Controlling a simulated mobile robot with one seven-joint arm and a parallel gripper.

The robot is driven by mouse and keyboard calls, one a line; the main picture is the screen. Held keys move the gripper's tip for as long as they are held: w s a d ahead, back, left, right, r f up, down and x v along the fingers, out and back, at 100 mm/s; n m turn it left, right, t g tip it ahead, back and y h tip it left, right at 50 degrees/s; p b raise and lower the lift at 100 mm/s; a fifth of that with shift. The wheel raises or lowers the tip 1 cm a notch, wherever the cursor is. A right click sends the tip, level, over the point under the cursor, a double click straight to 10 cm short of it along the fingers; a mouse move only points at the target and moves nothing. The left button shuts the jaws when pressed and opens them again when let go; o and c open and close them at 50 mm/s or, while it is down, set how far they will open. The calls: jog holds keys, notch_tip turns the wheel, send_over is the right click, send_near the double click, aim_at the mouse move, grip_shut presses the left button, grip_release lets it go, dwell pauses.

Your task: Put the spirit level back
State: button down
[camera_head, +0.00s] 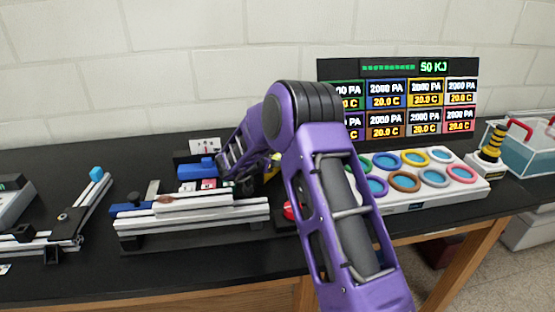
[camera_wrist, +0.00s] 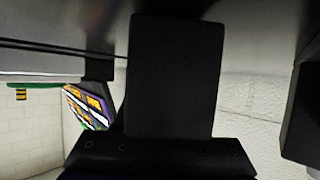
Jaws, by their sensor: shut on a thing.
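My gripper (camera_head: 242,186) is low over the middle of the bench, beyond the pale extrusion bars, and is largely hidden behind my purple arm. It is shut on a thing. In the wrist view a broad dark finger stands in the middle, and a long grey bar (camera_wrist: 60,62) crosses the top behind it. This bar looks like the spirit level, but its vials and markings do not show. In the head view I cannot pick out the level clearly.
Pale extrusion bars (camera_head: 195,214) lie in front of my gripper. A blue block (camera_head: 198,171) sits behind them. To the right is a white panel with coloured rings (camera_head: 405,181), below a display board (camera_head: 445,66). A yellow-black stick (camera_head: 491,143) and a clear bin (camera_head: 530,150) stand far right.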

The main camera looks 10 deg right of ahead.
jog(key=shift+c, duration=2.4)
grip_release()
jog(key=shift+f, duration=0.15)
jog(key=shift+r, duration=0.35)
jog(key=p+v, duration=0.1)
jog(key=v, duration=1.1)
jog(key=shift+r, duration=0.3)
